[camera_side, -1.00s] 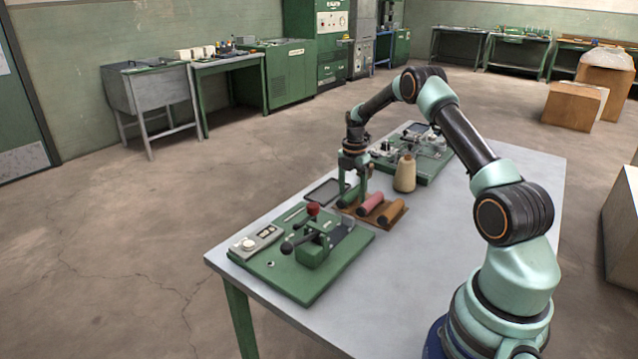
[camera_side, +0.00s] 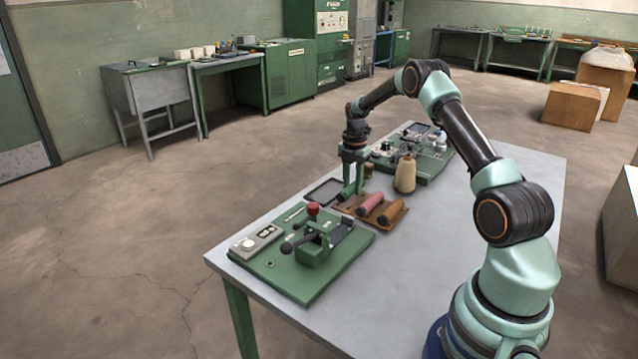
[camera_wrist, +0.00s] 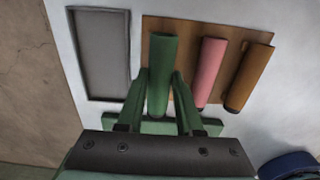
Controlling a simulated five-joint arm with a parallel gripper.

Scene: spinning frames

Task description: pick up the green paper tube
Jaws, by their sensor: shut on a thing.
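The green paper tube (camera_wrist: 161,70) is between the two green fingers of my gripper (camera_wrist: 160,85) in the wrist view, at the left part of a brown board. My gripper is shut on it. In the side view my gripper (camera_side: 350,187) points down at the board's left end, and its fingers hide much of the tube. I cannot tell whether the tube still touches the board.
On the brown board (camera_wrist: 187,39), a pink tube (camera_wrist: 209,70) and an orange-brown tube (camera_wrist: 249,78) lie to the right. A grey tray (camera_wrist: 101,55) is on the left. A thread cone (camera_side: 405,175) and a green lever device (camera_side: 318,245) stand nearby.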

